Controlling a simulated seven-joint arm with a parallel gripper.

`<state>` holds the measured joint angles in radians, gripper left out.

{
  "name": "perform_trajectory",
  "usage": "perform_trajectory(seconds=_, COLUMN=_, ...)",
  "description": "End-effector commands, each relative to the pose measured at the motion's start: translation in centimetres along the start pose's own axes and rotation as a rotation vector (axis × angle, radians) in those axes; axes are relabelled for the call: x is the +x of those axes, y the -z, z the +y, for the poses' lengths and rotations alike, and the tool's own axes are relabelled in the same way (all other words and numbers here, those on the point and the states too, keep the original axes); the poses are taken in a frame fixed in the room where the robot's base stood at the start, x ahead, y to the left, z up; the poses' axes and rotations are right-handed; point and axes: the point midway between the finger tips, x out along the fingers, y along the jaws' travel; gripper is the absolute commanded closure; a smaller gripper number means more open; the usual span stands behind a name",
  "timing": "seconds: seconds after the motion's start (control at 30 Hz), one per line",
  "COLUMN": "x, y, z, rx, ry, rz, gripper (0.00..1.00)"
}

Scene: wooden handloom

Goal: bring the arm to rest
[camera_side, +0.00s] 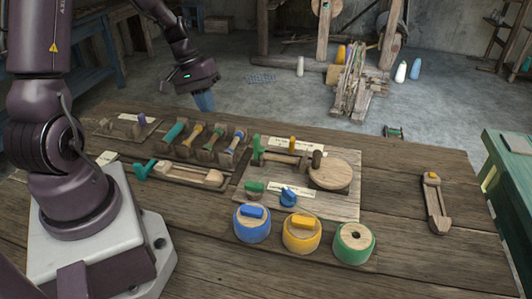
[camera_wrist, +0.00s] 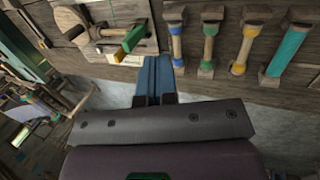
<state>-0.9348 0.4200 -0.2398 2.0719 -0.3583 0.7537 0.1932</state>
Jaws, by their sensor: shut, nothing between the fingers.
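My gripper (camera_side: 204,102) hangs at the end of my raised arm, above the far left edge of the wooden workbench (camera_side: 400,180). Its blue fingers are shut with nothing between them. In the wrist view the closed fingers (camera_wrist: 154,72) point towards the bench edge, apart from the bobbins (camera_wrist: 211,42). No object touches the gripper in either view.
A board (camera_side: 340,208) with a wooden disc (camera_side: 330,172) lies mid-bench. Blue (camera_side: 252,228), yellow (camera_side: 302,238) and green (camera_side: 354,246) pots line the front. A shuttle (camera_side: 436,205) lies right; the bench around it is clear.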

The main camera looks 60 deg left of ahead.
Motion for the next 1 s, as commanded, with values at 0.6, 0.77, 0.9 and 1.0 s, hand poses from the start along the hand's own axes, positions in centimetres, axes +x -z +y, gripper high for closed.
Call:
perform_trajectory(seconds=0.6, x=-10.9, y=-16.8, z=8.6, rx=0.62, ry=0.257, rz=0.279, gripper=1.0)
perform_trajectory(seconds=0.77, x=-12.4, y=-19.7, z=10.0, rx=0.769, ry=0.197, rz=0.374, gripper=1.0)
perform_trajectory(seconds=0.9, x=-13.1, y=-20.9, z=11.1, rx=0.843, ry=0.152, rz=0.414, gripper=1.0)
perform_trajectory(seconds=1.0, x=-13.1, y=-21.1, z=11.3, rx=0.856, ry=0.149, rz=0.41, gripper=1.0)
